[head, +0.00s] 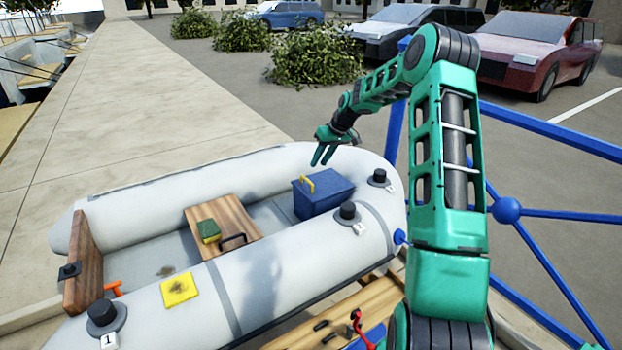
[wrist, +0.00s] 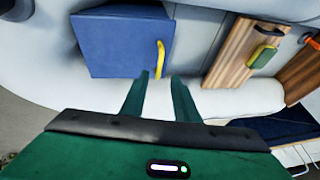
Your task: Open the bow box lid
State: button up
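The bow box is a blue box (head: 325,197) inside the grey inflatable boat, toward its right end. Its lid looks closed. A yellow handle (head: 307,184) stands on the box's left side. In the wrist view the blue box (wrist: 115,45) lies beyond the fingers, with the yellow handle (wrist: 160,58) on its right edge. My green gripper (head: 322,156) is above and behind the box in the head view, fingers pointing down. In the wrist view the fingers (wrist: 160,90) are apart with nothing between them, close to the handle but seemingly not touching it.
The boat's grey tube (head: 190,185) surrounds the box. A wooden seat (head: 225,225) carries a green and yellow sponge (head: 208,231). Black knobs (head: 347,211) stand on the tube. A blue frame (head: 507,210) is at right.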

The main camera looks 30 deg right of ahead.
jog(key=x, duration=0.9)
jog(key=shift+a+f, duration=0.1)
jog(key=shift+f, duration=0.1)
